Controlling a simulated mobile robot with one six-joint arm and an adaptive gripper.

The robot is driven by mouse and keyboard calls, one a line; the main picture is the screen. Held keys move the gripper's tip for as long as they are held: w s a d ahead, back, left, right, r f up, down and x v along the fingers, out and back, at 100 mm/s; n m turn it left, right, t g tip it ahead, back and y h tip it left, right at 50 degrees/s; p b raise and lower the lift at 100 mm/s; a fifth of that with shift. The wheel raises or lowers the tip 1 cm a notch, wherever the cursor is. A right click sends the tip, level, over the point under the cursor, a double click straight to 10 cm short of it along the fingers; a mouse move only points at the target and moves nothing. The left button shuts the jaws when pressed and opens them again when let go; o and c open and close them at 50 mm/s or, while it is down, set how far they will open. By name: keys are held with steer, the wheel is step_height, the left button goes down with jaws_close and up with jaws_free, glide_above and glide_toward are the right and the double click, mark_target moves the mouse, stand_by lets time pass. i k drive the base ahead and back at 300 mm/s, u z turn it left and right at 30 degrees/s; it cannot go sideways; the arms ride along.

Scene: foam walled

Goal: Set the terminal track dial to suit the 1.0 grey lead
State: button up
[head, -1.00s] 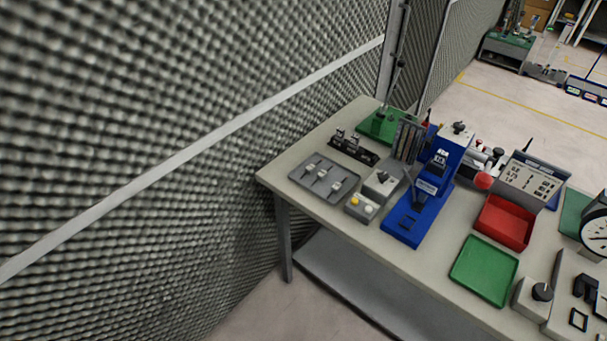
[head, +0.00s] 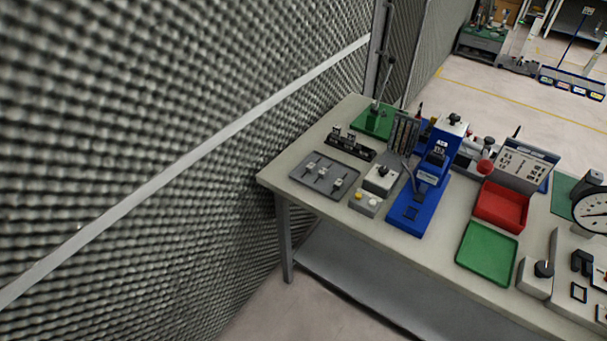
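A blue bench press (head: 428,185) stands upright on the bench, with a small dark display on its front and a black knob (head: 455,118) on top. A light grey box with a black knob (head: 381,177) stands just left of it. Another grey box with a black knob (head: 537,277) stands at the lower right. I cannot tell which knob is the terminal track dial, and no setting is readable. A chart board (head: 527,166) leans behind the red tray; its print is too small to read. I cannot make out a 1.0 grey lead. My gripper is not in view.
On the bench (head: 335,215) are a grey tray (head: 308,182) with small parts, an empty-looking red tray (head: 500,207), a green tray (head: 487,253) and a round gauge (head: 592,210). A green-based lever tool (head: 376,120) stands at the back. A foam wall (head: 150,150) borders the left.

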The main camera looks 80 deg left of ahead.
mark_target(383, 171)
steer(key=u, duration=1.65)
steer(key=k, duration=0.55)
steer(key=u, duration=0.85)
steer(key=i, duration=0.35)
steer(key=u, duration=0.1)
